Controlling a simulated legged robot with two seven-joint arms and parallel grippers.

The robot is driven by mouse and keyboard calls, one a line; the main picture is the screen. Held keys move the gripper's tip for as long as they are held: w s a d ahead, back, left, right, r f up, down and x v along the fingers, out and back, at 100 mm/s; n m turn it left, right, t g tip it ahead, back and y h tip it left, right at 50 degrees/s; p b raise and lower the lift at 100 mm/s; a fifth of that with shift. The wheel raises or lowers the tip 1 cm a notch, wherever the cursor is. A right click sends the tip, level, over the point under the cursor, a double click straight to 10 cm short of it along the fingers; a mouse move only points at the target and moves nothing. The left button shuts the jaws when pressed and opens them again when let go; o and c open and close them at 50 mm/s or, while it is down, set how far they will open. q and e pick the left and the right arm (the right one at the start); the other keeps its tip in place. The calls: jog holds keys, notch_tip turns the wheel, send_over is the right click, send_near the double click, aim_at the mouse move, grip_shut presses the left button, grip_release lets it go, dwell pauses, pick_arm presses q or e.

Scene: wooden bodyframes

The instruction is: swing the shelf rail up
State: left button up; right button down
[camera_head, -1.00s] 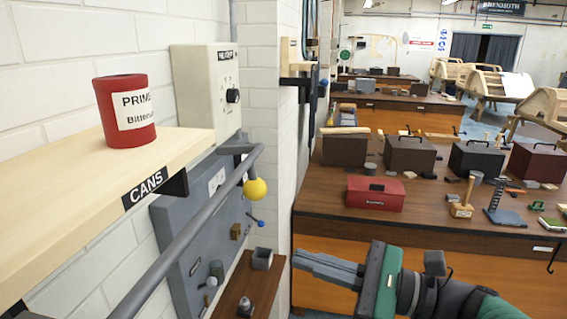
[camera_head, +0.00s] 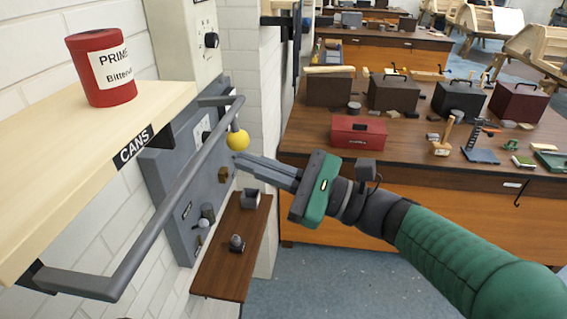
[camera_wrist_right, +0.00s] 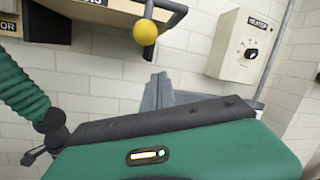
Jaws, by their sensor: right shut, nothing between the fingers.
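The grey shelf rail (camera_head: 180,193) hangs lowered in front of the pale wooden shelf labelled CANS (camera_head: 85,180), its long bar below the shelf's front edge. A yellow ball knob (camera_head: 237,140) hangs on a short stem from the rail's far end; it also shows in the right wrist view (camera_wrist_right: 145,32). My right gripper (camera_head: 240,163) is shut and empty. Its fingertips are just below the knob in the head view; whether they touch it I cannot tell. In the right wrist view the fingers (camera_wrist_right: 158,92) point toward the wall, below the knob. My left gripper is not in view.
A red can (camera_head: 102,85) stands on the shelf. A small brown shelf (camera_head: 222,265) with metal parts lies below. A workbench (camera_head: 410,165) with toolboxes and a red case (camera_head: 358,132) stands at right.

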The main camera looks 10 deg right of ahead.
jog(key=r, duration=0.1)
jog(key=s+r+p, duration=0.2)
jog(key=shift+a+r, duration=0.2)
jog(key=shift+r, duration=0.05)
jog(key=shift+w, duration=0.3)
jog(key=shift+w+p, duration=0.1)
jog(key=shift+p, duration=0.3)
